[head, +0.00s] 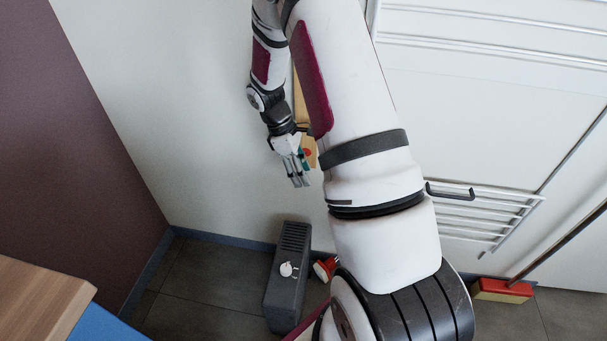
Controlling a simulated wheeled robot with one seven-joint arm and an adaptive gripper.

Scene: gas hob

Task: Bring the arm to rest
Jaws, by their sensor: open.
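My arm (345,90) fills the middle of the head view, white with dark red pads and dark bands. Its lower part rises from a ribbed dark joint at the bottom, and the forearm hangs down on the far side. My gripper (299,172) is at the end of the forearm, pointing down in front of the pale wall. Its fingers are open and I see nothing between them. The arm's upper end runs out of the picture at the top. No hob shows in this view.
A dark grey heater-like box (287,280) stands on the tiled floor below my gripper. A wooden-topped counter (40,300) is at lower left. A white door with a rack (485,215) is at right, with a red and yellow broom head (502,290) on the floor.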

